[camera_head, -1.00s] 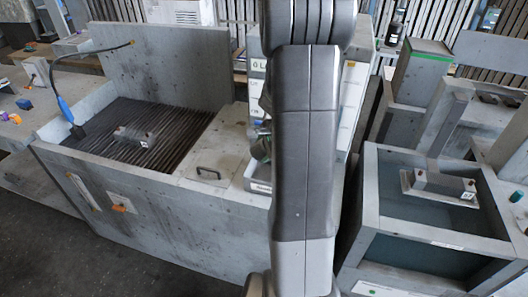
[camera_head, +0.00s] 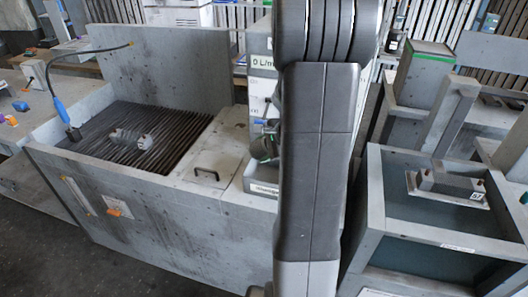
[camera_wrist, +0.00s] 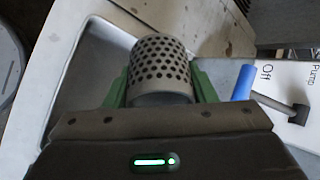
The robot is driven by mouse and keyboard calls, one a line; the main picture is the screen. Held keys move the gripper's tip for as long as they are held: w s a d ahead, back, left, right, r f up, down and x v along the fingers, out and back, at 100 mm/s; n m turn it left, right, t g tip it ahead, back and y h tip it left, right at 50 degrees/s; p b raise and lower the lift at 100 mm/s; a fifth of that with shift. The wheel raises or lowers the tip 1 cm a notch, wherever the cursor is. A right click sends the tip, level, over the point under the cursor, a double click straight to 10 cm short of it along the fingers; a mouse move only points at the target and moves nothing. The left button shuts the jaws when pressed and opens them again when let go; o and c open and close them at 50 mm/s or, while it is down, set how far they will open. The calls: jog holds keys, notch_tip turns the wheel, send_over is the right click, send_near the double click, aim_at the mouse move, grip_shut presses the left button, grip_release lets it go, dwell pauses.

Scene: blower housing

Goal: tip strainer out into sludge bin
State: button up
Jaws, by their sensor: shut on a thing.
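The strainer (camera_wrist: 160,62), a grey metal cylinder full of round holes, stands out between the green fingers of my gripper (camera_wrist: 159,86) in the wrist view. My gripper is shut on it, one finger on each side. Behind and left of it is a pale, shallow-looking recess with a raised rim (camera_wrist: 68,48); I cannot tell whether this is the sludge bin.
In the wrist view, a blue-handled lever (camera_wrist: 244,82) sits right of the strainer, beside a white panel (camera_wrist: 290,85) reading "Pump" and "Off". In the head view, a slatted basin (camera_head: 165,125) holding a grey part (camera_head: 131,138) stands left; an open grey-framed box (camera_head: 368,215) stands right.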

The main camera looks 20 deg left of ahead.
jog(key=shift+f+y+b, duration=0.15)
jog(key=shift+y+b, duration=0.45)
jog(key=shift+b, duration=1.25)
jog(key=shift+d+y+b, duration=0.1)
jog(key=shift+y+b, duration=0.3)
jog(key=shift+b, duration=0.65)
jog(key=shift+d+r+m+t+y+b, duration=0.1)
jog(key=shift+r+m+t+y+b, duration=0.15)
jog(key=shift+y+b, duration=0.85)
jog(key=shift+d+r+m+t+y+b, duration=0.15)
jog(key=shift+r+y+b, duration=0.15)
jog(key=shift+b, duration=1.5)
jog(key=shift+r+y+b, duration=0.2)
jog(key=shift+y+b, duration=0.2)
jog(key=shift+b, duration=0.1)
